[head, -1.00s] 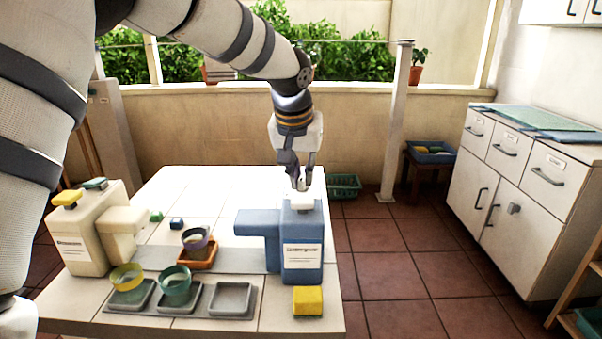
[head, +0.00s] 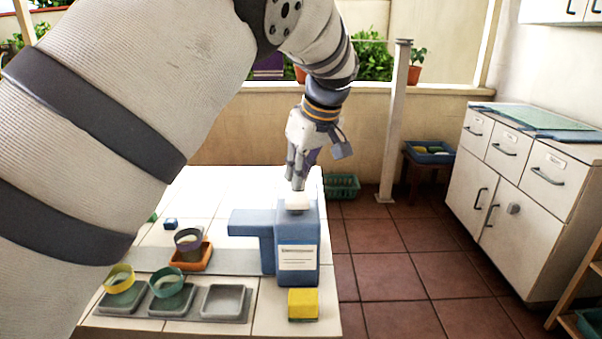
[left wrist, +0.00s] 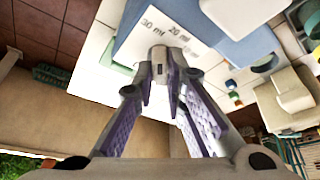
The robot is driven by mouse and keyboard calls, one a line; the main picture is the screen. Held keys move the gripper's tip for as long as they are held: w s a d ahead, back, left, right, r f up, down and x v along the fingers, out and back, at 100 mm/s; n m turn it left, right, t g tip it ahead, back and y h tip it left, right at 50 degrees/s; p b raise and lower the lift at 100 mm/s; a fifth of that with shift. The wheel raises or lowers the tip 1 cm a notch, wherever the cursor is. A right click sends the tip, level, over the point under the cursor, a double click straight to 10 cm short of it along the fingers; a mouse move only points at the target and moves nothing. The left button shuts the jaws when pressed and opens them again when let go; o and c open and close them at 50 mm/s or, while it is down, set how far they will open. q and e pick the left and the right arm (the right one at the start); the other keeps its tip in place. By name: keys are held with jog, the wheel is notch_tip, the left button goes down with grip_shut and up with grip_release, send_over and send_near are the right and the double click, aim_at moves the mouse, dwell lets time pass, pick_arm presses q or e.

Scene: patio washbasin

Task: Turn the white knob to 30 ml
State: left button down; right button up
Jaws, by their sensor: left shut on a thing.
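A blue dispenser (head: 298,240) with a white label stands at the right of the table. My left gripper (head: 298,186) points down onto its top, shut, with its fingertips at the white top part (head: 297,203). In the left wrist view, the fingers (left wrist: 165,82) close together over a white scale plate (left wrist: 185,50) marked "30 ml" and "20 ml". The fingers largely hide the white knob, so I cannot read its setting for certain. My right gripper is not in view.
A yellow sponge (head: 303,304) lies in front of the dispenser. A grey tray (head: 224,302), a yellow cup (head: 119,279), a green cup (head: 170,290) and an orange saucer (head: 205,258) stand to its left. My left arm covers the table's left side.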

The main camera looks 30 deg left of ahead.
pick_arm(q)
jog(key=shift+f+n+g, duration=0.2)
jog(key=shift+n+g, duration=0.1)
jog(key=shift+n, duration=0.6)
jog(key=c, duration=1.6)
grip_release()
jog(key=shift+c, duration=0.2)
jog(key=shift+r, duration=0.1)
jog(key=v, duration=1.2)
jog(key=shift+d, duration=0.15)
